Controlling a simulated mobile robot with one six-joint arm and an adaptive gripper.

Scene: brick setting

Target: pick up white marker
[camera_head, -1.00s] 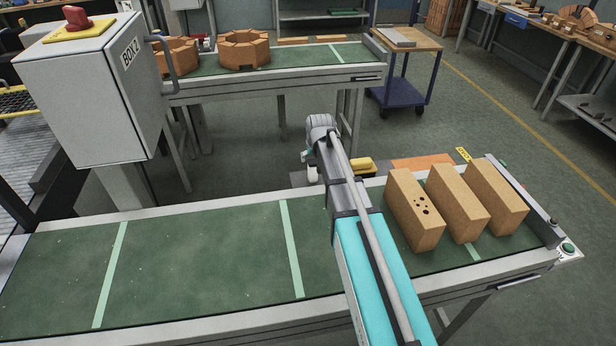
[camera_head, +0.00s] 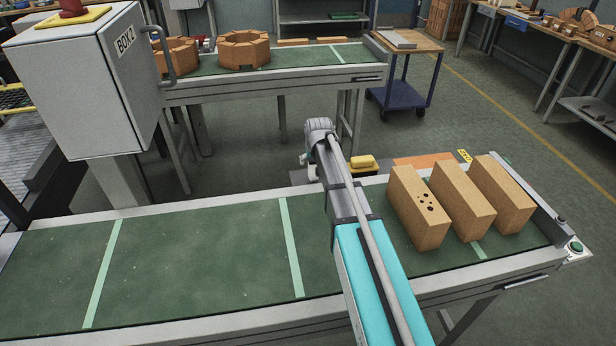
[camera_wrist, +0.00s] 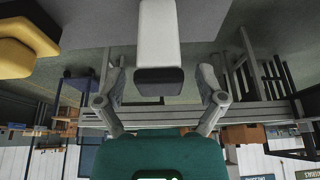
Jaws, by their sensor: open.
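A white block-like piece with a dark end, apparently the white marker (camera_wrist: 158,30), shows at the top centre of the wrist view. It lies on a grey surface (camera_wrist: 100,22). My gripper (camera_wrist: 161,80) is open, with one finger on each side of the marker's dark end and a visible gap to each. No contact shows. In the head view my arm reaches over the near conveyor to its far side, and the marker cannot be made out there.
A yellow and black object (camera_wrist: 25,42) sits beside the marker; a yellow piece (camera_head: 362,162) shows beyond the conveyor. Several tan bricks (camera_head: 418,205) stand on the near conveyor (camera_head: 200,265), right of my arm. A control box (camera_head: 85,90) stands at left.

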